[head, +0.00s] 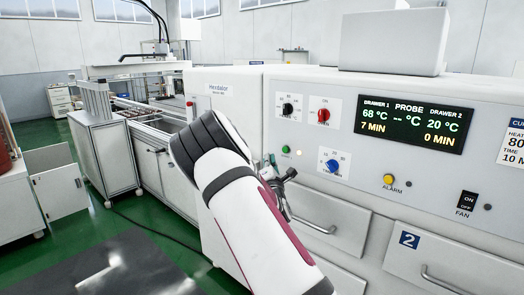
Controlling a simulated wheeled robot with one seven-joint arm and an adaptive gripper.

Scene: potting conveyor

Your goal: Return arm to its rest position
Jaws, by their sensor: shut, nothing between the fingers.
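My white and dark red arm rises from the bottom middle and bends at a black joint, in front of the white machine (345,195). My gripper (287,176) shows only partly, as dark metal parts just right of the arm and close to the machine's front. It is shut, and nothing shows held in it. The rest of the gripper is hidden behind the arm.
The machine's front has black, red and blue knobs, a display (410,124), a fan switch (467,204) and drawers with protruding handles (441,281). A conveyor line (150,120) runs back at left. A white cabinet (103,155) stands beside green floor (125,222).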

